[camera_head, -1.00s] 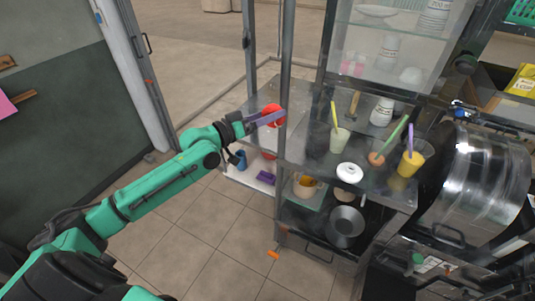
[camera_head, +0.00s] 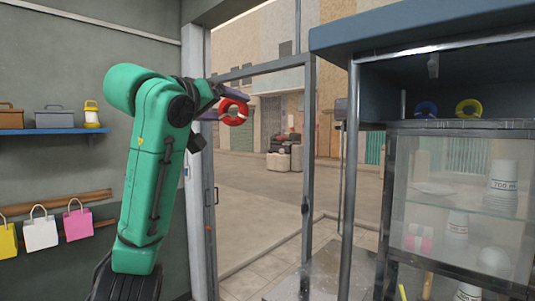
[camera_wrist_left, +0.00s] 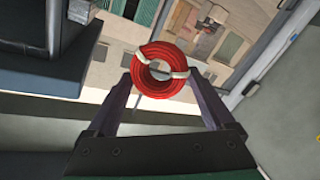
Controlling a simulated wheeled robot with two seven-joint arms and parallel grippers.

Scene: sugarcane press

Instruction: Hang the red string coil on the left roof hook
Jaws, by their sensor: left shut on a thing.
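The red string coil (camera_head: 234,121) is a thick ring held up in front of the open doorway in the head view. My left gripper (camera_head: 226,104) is shut on it. In the left wrist view the coil (camera_wrist_left: 160,91) sits between the two purple fingertips, with white ties on it. A small grey fitting (camera_head: 433,66) hangs under the blue roof (camera_head: 420,32) at the right, perhaps a hook; I cannot tell if it is the left one. The coil is well left of the roof and apart from it. My right gripper is out of view.
A blue coil (camera_head: 426,110) and a yellow coil (camera_head: 468,108) are under the roof. A glass cabinet (camera_head: 410,232) with cups stands below. A metal post (camera_head: 349,180) stands between the coil and the cabinet. Bags and a blue shelf (camera_head: 50,132) line the left wall.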

